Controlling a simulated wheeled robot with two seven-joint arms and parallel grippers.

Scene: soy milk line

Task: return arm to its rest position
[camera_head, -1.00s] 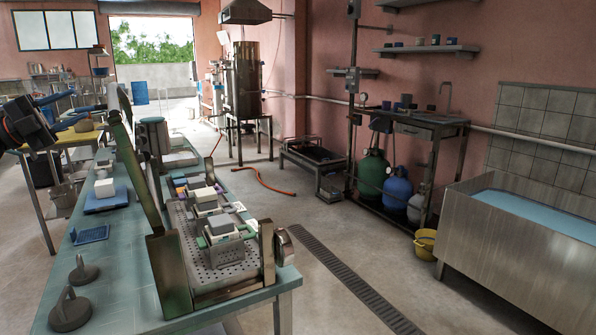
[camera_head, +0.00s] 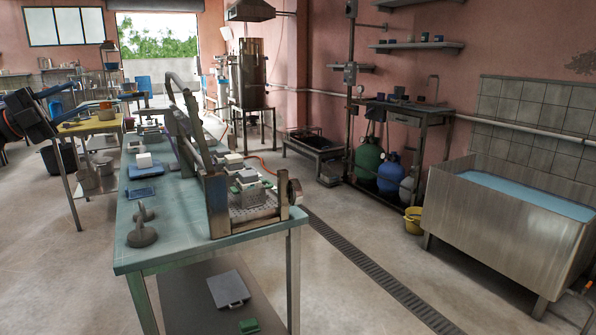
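My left gripper (camera_head: 78,97) is at the left edge of the head view, on a dark arm link with an orange ring. Its two bluish fingers stand apart, and I see nothing held between them. It is in the air to the left of the green-topped work table (camera_head: 178,222), in front of a yellow-topped table (camera_head: 92,125) farther back. My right gripper does not show.
The work table carries a press frame (camera_head: 218,205), a blue tray with a white block (camera_head: 144,160) and grey handled weights (camera_head: 142,236). A steel water tank (camera_head: 490,225) and yellow bucket (camera_head: 412,220) stand right.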

